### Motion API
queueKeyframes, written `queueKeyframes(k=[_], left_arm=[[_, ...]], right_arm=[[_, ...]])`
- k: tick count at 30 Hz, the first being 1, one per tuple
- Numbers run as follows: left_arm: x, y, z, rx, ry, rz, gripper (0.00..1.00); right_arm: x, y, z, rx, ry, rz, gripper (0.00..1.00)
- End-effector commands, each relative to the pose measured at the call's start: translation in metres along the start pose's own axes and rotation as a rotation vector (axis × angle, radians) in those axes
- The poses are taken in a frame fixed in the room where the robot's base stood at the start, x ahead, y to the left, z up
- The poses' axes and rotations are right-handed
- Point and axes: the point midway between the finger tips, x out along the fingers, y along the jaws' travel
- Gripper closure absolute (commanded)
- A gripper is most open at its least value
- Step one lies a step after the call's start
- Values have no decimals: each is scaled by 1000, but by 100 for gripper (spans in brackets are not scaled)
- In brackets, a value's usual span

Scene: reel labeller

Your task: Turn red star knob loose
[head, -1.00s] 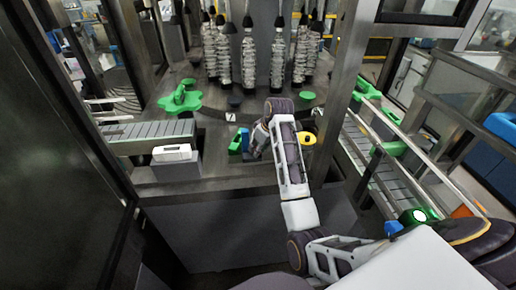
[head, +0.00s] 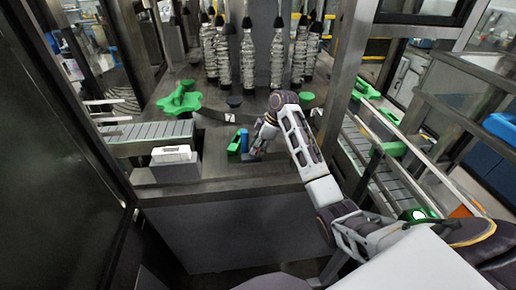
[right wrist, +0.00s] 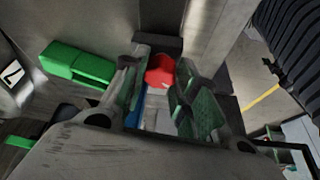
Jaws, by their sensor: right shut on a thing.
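The red star knob (right wrist: 160,70) shows in the right wrist view, at the far end of my right gripper (right wrist: 158,82), between its fingertips. My right gripper is shut on it, with a green-padded finger on each side. Parts of the knob are hidden by the fingers, so its star shape is not clear. A blue piece and a pale surface show below the knob between the fingers. In the head view my right gripper (head: 257,150) is low at the machine's front, and the knob is hidden there. My left gripper is not in view.
A green block (right wrist: 78,65) lies left of the gripper in the wrist view. In the head view a blue part (head: 244,140) stands beside my gripper. A large green star-shaped part (head: 179,100), a conveyor (head: 150,132) and a white box (head: 171,154) are left.

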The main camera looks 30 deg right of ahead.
Motion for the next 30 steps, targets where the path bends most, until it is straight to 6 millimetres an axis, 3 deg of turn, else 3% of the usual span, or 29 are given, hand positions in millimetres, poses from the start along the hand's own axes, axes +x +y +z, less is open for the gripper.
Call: queueKeyframes(k=[14,15,20,30], left_arm=[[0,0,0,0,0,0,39],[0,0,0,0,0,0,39],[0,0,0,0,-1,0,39],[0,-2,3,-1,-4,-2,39]], right_arm=[[-1,1,-2,-21,4,-5,94],[-1,1,-2,-21,4,-5,69],[-1,0,-1,-20,3,-6,49],[-1,0,0,-19,1,-7,49]])
